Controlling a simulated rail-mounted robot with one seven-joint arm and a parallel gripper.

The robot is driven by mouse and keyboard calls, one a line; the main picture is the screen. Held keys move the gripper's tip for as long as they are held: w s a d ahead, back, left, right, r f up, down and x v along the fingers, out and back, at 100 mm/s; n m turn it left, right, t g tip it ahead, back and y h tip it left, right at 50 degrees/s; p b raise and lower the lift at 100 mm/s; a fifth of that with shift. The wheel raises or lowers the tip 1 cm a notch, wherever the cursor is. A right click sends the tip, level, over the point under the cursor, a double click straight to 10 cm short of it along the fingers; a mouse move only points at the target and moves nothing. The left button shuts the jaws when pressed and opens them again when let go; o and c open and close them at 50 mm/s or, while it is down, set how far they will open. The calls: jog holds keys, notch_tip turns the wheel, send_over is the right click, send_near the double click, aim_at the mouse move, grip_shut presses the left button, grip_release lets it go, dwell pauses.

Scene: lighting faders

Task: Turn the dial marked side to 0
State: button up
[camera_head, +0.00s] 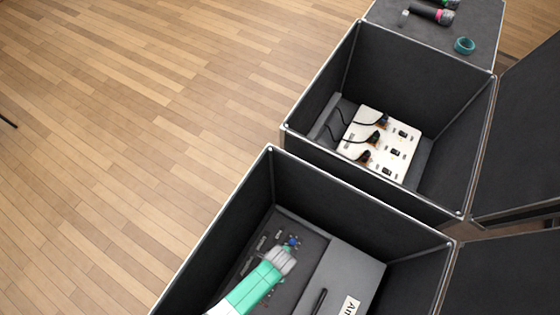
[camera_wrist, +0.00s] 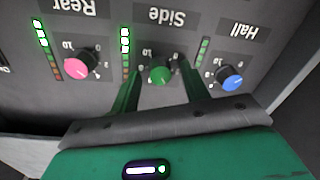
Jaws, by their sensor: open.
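In the wrist view the lettering is upside down. The green dial (camera_wrist: 160,74) sits under the label "Side" (camera_wrist: 166,17), with a "10" at its upper left; its pointer is too small to read. My gripper (camera_wrist: 159,72) is open, with one finger on each side of the green dial; whether they touch it I cannot tell. In the head view my gripper (camera_head: 287,254) is over the dark panel (camera_head: 310,240) in the near case, and hides the green dial.
The pink dial (camera_wrist: 78,66) under "Rear" and the blue dial (camera_wrist: 231,77) under "Hall" flank the green one closely. Lit meters stand between them. The near case has high walls (camera_head: 340,197). A farther case holds a white board (camera_head: 408,130) with cables.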

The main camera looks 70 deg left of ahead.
jog(key=c, duration=1)
jog(key=shift+r+n, duration=0.1)
jog(key=shift+n, duration=0.2)
jog(key=n+p, duration=0.2)
jog(key=n, duration=0.1)
jog(key=shift+w+n, duration=0.1)
jog(key=shift+n, duration=0.3)
jog(key=n+p, duration=0.1)
jog(key=n, duration=0.4)
jog(key=shift+a, duration=0.15)
jog(key=n, duration=0.5)
jog(key=shift+n+g+p, duration=0.3)
jog(key=shift+n+p, duration=0.1)
jog(key=shift+a+n, duration=0.1)
jog(key=shift+n, duration=2.1)
